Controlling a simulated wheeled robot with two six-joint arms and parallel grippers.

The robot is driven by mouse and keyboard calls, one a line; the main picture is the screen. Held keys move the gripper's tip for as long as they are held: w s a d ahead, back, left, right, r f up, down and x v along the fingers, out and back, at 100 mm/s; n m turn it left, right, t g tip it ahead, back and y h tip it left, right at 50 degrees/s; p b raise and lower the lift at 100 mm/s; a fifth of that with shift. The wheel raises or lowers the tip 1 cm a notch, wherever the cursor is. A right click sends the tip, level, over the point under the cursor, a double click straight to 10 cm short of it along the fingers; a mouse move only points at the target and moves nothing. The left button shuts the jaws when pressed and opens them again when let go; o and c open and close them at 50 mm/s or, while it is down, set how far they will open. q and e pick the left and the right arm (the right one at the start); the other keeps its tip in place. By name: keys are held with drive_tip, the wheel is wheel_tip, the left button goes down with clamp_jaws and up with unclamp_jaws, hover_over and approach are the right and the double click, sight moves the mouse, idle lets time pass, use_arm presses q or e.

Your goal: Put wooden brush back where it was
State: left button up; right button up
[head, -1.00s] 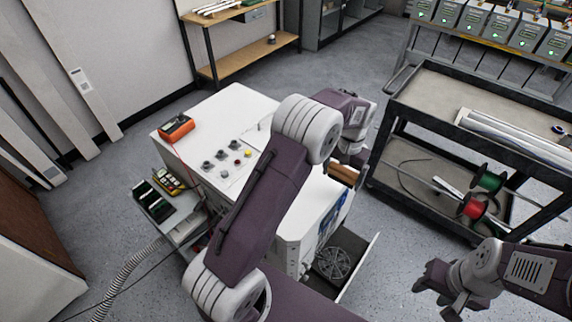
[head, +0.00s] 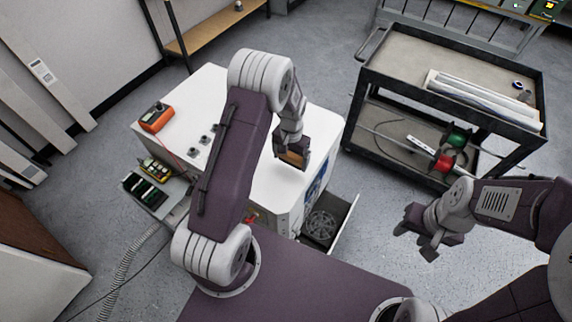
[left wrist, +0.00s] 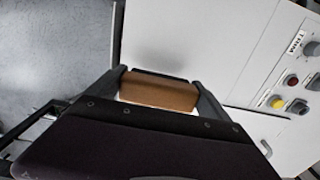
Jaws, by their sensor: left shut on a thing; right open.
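The wooden brush (head: 292,157) is a brown block held between the fingers of my left gripper (head: 291,152). In the left wrist view the brush (left wrist: 158,92) lies across the jaws, with a dark strip along its far edge. My left gripper is shut on it above the white cabinet top (head: 285,185). I cannot tell how large the gap to the top is. My right gripper (head: 424,231) is open and empty over the floor, right of the cabinet.
An orange meter (head: 156,117) and several knobs (head: 205,140) are on the cabinet top. An open drawer with a fan grille (head: 321,226) sticks out at its lower right. A black cart (head: 352,99) with white bars and wire spools stands to the right.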

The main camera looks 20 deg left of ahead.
sight(286, 172)
use_arm(q)
drive_tip(key=shift+s+a+f, duration=0.35)
drive_tip(key=shift+a+f, duration=0.3)
drive_tip(key=shift+a, duration=0.1)
drive_tip(key=shift+f+p, duration=0.35)
drive_tip(key=shift+f, duration=1.7)
drive_tip(key=o, duration=1.2)
drive_tip(key=shift+c, duration=0.2)
drive_tip(key=shift+r, duration=0.1)
